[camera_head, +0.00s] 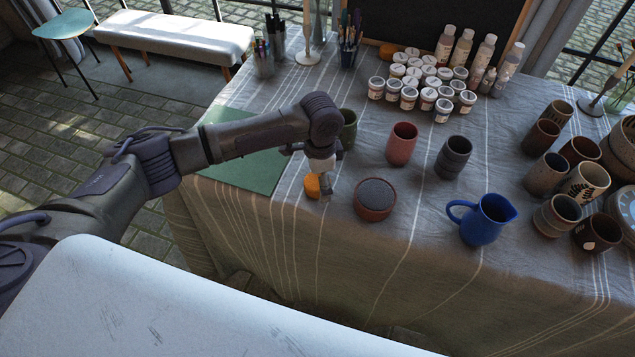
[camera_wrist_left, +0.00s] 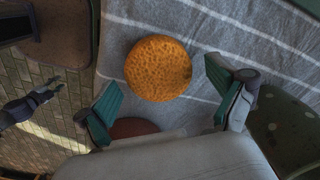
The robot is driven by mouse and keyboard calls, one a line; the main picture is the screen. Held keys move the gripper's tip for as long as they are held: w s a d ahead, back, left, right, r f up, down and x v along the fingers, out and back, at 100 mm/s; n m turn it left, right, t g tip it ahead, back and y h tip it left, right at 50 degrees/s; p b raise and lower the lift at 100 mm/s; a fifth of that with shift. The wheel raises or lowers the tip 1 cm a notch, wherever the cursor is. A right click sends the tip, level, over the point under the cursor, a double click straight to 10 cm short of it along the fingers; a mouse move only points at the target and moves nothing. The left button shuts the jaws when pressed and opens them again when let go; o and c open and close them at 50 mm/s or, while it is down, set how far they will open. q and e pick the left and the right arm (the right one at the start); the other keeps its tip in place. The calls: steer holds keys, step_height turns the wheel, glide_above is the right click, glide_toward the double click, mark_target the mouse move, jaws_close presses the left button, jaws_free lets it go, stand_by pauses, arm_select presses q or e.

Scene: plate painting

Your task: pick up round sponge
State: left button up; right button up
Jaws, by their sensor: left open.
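The round sponge (camera_head: 312,187) is orange and lies on the striped grey cloth near the table's front edge. In the left wrist view it shows as a porous orange disc (camera_wrist_left: 158,68), whole and uncovered. My left gripper (camera_head: 322,190) is right over or beside it, pointing down, and partly hides it in the head view. In the left wrist view my left gripper's teal-padded fingers (camera_wrist_left: 163,76) are spread wide, with the sponge beyond and between their tips. Nothing is held. Whether the fingers touch the sponge cannot be told.
A round terracotta dish with a dark grey top (camera_head: 375,198) stands close right of the sponge. A green cup (camera_head: 348,128) is just behind the gripper. A pink cup (camera_head: 401,143), dark cup (camera_head: 453,157) and blue jug (camera_head: 482,219) stand further right. A green mat (camera_head: 245,172) lies left.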

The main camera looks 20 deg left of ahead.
arm_select(q)
steer(key=shift+f, duration=0.35)
steer(key=c, duration=1)
steer(key=shift+r, duration=0.1)
